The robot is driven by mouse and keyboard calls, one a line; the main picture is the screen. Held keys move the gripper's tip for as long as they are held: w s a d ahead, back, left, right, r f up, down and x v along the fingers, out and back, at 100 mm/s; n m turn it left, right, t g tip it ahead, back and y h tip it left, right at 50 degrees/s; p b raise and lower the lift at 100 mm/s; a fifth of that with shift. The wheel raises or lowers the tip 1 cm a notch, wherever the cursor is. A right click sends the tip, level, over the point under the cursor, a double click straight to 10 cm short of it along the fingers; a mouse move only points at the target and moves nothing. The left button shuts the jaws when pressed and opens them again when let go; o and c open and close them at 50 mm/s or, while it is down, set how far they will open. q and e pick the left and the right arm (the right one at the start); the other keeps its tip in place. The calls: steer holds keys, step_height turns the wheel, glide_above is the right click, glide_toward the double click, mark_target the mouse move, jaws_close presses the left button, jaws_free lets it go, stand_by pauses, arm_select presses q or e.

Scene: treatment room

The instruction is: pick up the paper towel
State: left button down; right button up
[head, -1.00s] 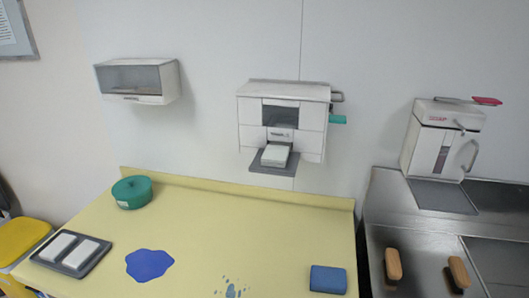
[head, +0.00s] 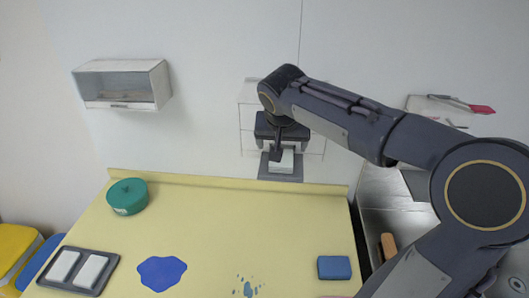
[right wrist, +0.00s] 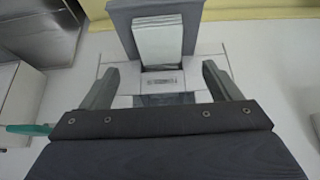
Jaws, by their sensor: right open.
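The paper towel (head: 284,160) is a small white folded stack on the grey tray (head: 281,176) under the white wall dispenser (head: 250,118). In the right wrist view the paper towel (right wrist: 158,40) lies ahead of the fingers, on the dark tray (right wrist: 123,14). My right gripper (head: 276,156) is in front of the dispenser, close to the stack. In the right wrist view the right gripper (right wrist: 157,80) is open, its fingers apart with nothing between them. My arm hides much of the dispenser in the head view. My left gripper does not show.
Below is a yellow counter (head: 220,215) with a green round container (head: 128,196), a blue spill (head: 161,272), a blue sponge (head: 334,267) and a dark tray (head: 105,284) of white pads. A glass-fronted wall box (head: 122,85) hangs left. A brush (head: 388,246) lies right.

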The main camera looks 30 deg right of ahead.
steer(key=shift+d+f, duration=0.1)
steer(key=shift+f, duration=0.55)
steer(key=x, duration=0.6)
steer(key=shift+w+b, duration=0.1)
steer(key=shift+b, duration=0.3)
steer(key=shift+r, duration=0.1)
steer(key=c, duration=1)
